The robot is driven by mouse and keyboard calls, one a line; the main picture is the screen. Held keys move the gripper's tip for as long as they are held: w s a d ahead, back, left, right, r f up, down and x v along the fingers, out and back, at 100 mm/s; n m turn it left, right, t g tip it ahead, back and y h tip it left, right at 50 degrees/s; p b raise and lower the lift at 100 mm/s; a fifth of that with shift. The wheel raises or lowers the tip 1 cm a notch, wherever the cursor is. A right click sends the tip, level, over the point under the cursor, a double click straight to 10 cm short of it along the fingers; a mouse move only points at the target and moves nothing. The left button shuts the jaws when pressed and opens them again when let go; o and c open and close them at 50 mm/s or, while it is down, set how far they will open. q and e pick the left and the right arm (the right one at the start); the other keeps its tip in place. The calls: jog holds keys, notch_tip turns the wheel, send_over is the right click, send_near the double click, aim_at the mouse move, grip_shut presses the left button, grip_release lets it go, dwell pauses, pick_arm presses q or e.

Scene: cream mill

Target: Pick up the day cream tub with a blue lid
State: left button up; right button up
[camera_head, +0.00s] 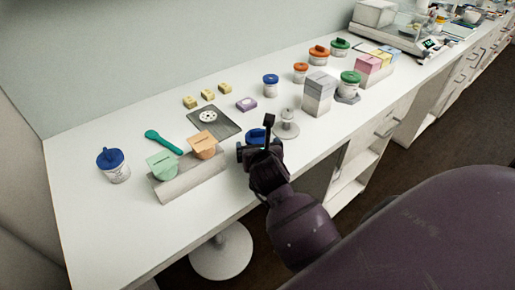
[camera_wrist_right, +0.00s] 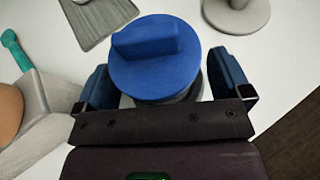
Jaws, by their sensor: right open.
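A tub with a round blue lid (camera_wrist_right: 150,78) and a raised bar grip stands on the white counter, between the two fingers of my right gripper (camera_wrist_right: 165,86) in the right wrist view. The fingers are open on either side of it. In the head view the blue lid (camera_head: 256,134) shows just behind my right gripper (camera_head: 258,148), which hides most of the tub. Two other blue-lidded tubs stand on the counter: one at the far left (camera_head: 116,172) and a smaller one at the back (camera_head: 270,87). I cannot read their labels. My left gripper is not in view.
A grey stand (camera_head: 288,128) and a stack of grey blocks (camera_head: 317,101) are close on the right. The front left counter is clear.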

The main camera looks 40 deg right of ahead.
jog(key=c, duration=1.2)
jog(key=shift+c, duration=0.2)
jog(key=shift+r, duration=0.15)
jog(key=shift+r, duration=0.3)
notch_tip(320, 180, up, 19)
jog(key=p, duration=0.3)
jog(key=shift+r, duration=0.1)
